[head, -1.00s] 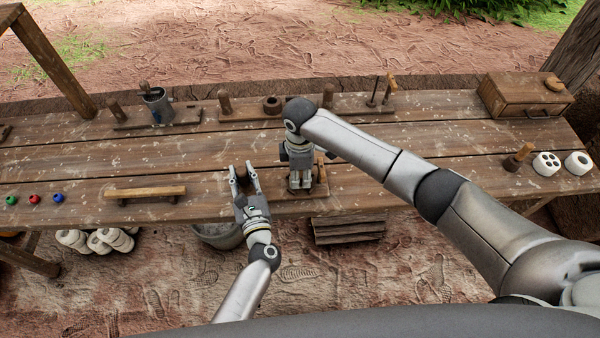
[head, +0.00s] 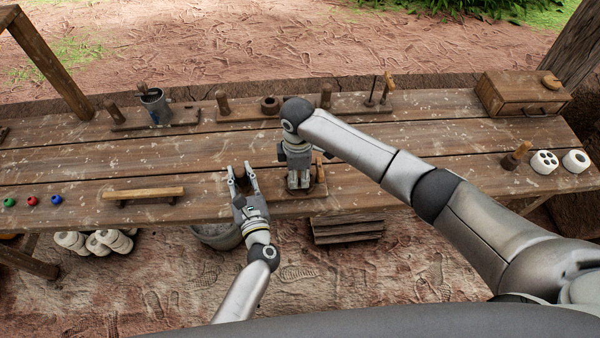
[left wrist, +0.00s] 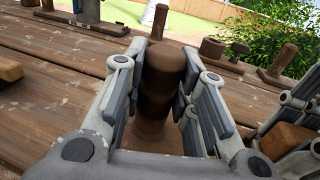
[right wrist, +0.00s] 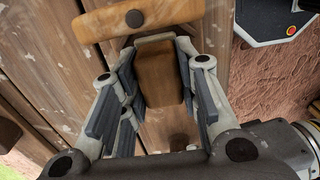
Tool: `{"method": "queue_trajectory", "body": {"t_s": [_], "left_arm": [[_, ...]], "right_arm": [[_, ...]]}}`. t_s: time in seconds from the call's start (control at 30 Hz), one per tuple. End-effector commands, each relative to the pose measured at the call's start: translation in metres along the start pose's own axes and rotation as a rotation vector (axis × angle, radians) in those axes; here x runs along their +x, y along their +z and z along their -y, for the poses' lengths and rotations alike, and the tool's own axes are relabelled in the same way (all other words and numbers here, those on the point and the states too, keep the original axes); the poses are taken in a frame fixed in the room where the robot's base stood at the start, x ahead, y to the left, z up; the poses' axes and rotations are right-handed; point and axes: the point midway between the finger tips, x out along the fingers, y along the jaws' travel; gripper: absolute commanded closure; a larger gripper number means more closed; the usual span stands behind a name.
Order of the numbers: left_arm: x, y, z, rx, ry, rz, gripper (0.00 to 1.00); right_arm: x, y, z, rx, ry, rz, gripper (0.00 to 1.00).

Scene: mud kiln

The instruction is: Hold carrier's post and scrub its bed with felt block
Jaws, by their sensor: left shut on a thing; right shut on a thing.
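A dark brown, round-topped post (left wrist: 163,75) stands between the fingers of my left gripper (head: 240,170), which is shut on it. In the head view the fingers hide most of the post. My right gripper (head: 299,186) points down at the bench and is shut on a tan block (right wrist: 160,72), taken as the felt block. Its underside is hidden. A wooden board (head: 318,190), apparently the carrier's bed, shows beneath the right gripper at the bench's front edge.
A raised wooden bar (head: 145,194) and several small coloured pieces (head: 31,201) are on the left of the bench. A wooden box (head: 522,93) and white pieces (head: 544,162) are at right.

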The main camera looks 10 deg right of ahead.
Motion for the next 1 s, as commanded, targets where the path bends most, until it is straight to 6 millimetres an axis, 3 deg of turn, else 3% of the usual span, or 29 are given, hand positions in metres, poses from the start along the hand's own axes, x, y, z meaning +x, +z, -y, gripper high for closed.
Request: {"method": "queue_trajectory", "body": {"t_s": [0.27, 0.7, 1.0], "left_arm": [[0.000, 0.001, 0.001, 0.000, -0.002, 0.002, 1.00], [0.000, 0.001, 0.001, 0.000, -0.001, 0.001, 1.00], [0.000, 0.001, 0.001, 0.000, -0.001, 0.001, 1.00]], "right_arm": [[-0.001, -0.001, 0.001, -0.002, -0.001, -0.003, 0.89], [-0.038, -0.001, 0.000, -0.001, 0.001, -0.002, 0.89], [-0.040, 0.000, 0.000, -0.001, 0.000, -0.001, 0.89]]}}
